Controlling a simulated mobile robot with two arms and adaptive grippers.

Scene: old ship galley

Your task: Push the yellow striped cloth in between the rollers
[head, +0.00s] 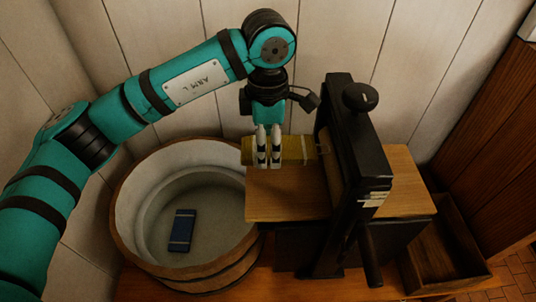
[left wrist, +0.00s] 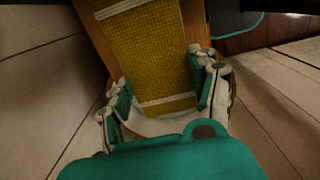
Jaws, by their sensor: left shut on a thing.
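The yellow striped cloth (head: 293,149) lies flat along the back of the wooden feed board (head: 285,198) on the left side of the black-framed wringer (head: 355,150). Its right end reaches the rollers (head: 335,165); the frame hides whether it is gripped between them. My left gripper (head: 268,163) points down and is shut on the cloth near its left end. In the left wrist view the cloth (left wrist: 155,60), with pale stripes across it, sits between the two fingers (left wrist: 163,95). My right gripper does not show.
A round wooden tub (head: 130,225) stands left of the board, with a folded blue cloth (head: 182,231) inside. A black knob (head: 360,97) tops the wringer and a handle (head: 371,258) hangs at its front. An open wooden box (head: 478,268) is at the right.

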